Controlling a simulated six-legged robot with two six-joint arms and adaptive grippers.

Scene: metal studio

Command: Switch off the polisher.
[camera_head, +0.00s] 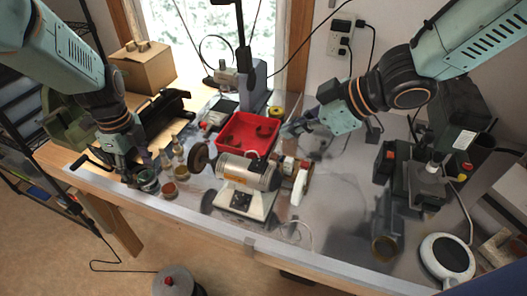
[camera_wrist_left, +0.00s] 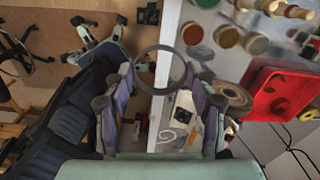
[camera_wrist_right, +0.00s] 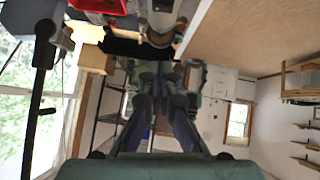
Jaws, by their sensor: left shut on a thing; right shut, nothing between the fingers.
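The polisher (camera_head: 248,174) stands near the middle of the bench, a silver motor with a dark wheel at left and a white wheel at right. Its white base carries a small dark switch panel (camera_head: 241,200). The base (camera_wrist_left: 181,116) also shows in the left wrist view. My left gripper (camera_head: 136,177) is left of the polisher, near the bench's front edge, shut on a dark ring (camera_wrist_left: 136,78). My right gripper (camera_head: 287,131) is shut and empty, above the bench behind the polisher, near the red tray. Its closed fingers show in the right wrist view (camera_wrist_right: 162,90).
A red tray (camera_head: 223,144) lies behind the polisher. Small jars (camera_head: 169,190) stand between my left gripper and the polisher. A dark cylinder (camera_head: 385,235) and a white round device (camera_head: 447,258) are at right. Bench surface right of the polisher is mostly free.

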